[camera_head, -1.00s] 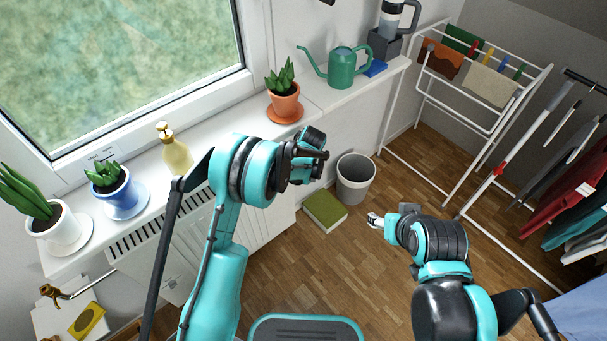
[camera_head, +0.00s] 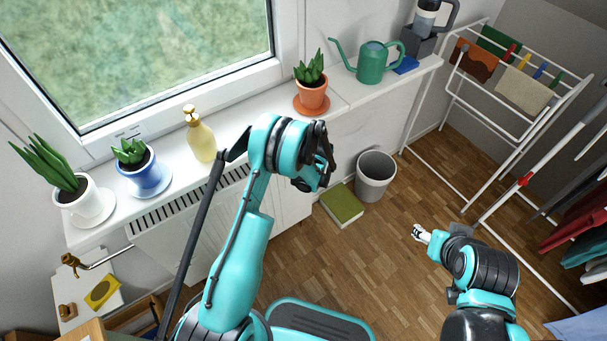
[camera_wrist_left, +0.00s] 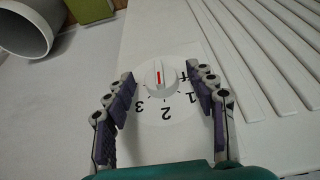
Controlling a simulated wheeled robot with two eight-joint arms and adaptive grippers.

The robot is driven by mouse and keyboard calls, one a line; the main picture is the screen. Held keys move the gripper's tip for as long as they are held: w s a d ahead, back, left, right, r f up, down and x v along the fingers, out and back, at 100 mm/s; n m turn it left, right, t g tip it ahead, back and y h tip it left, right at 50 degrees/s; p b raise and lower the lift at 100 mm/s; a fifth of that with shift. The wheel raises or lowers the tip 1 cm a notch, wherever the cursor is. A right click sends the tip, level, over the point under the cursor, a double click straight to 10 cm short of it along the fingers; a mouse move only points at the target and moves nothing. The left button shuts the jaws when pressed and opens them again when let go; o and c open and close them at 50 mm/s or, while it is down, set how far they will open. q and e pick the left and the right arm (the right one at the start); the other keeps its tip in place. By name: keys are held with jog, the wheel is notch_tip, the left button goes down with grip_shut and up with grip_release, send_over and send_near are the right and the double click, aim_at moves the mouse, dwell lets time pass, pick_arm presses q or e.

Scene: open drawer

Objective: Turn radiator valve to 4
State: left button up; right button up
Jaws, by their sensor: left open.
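The radiator valve is a white round knob (camera_wrist_left: 160,77) with a red line, on a white dial (camera_wrist_left: 176,125) in the left wrist view. The line runs roughly up and down the picture. Numbers 1, 2 and 3 show below the knob, and part of "Off" shows at right; I see no 4. My left gripper (camera_wrist_left: 160,82) is open, its fingers on either side of the knob and apart from it. In the head view, my left gripper (camera_head: 318,170) is beside the radiator (camera_head: 198,240), and the knob is hidden. My right gripper (camera_head: 420,233) is over the floor, its jaws too small to judge.
Potted plants, a yellow bottle (camera_head: 202,142) and a green watering can (camera_head: 372,66) stand on the windowsill (camera_head: 255,118). A grey bin (camera_head: 376,177) and a green box (camera_head: 342,205) are on the floor beyond my left gripper. A drying rack (camera_head: 462,120) stands at right. Open floor lies between my arms.

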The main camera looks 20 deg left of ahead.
pick_arm(q)
jog(key=c, duration=1.2)
jog(key=shift+o, duration=0.2)
jog(key=shift+w, duration=0.1)
jog(key=shift+w+d+f+m+g+y+b, duration=0.1)
jog(key=shift+m+g+y+b, duration=0.2)
jog(key=shift+g+y, duration=0.45)
jog(key=shift+w+d+f+m+g+y+b, duration=0.15)
jog(key=shift+g+y+b, duration=0.35)
jog(key=shift+g, duration=0.4)
jog(key=shift+w+d+r+m+g+y+b, duration=0.1)
jog(key=shift+m+g+y+b, duration=0.15)
jog(key=shift+g+y, duration=0.55)
jog(key=o, duration=1.2)
jog(key=shift+c, duration=0.2)
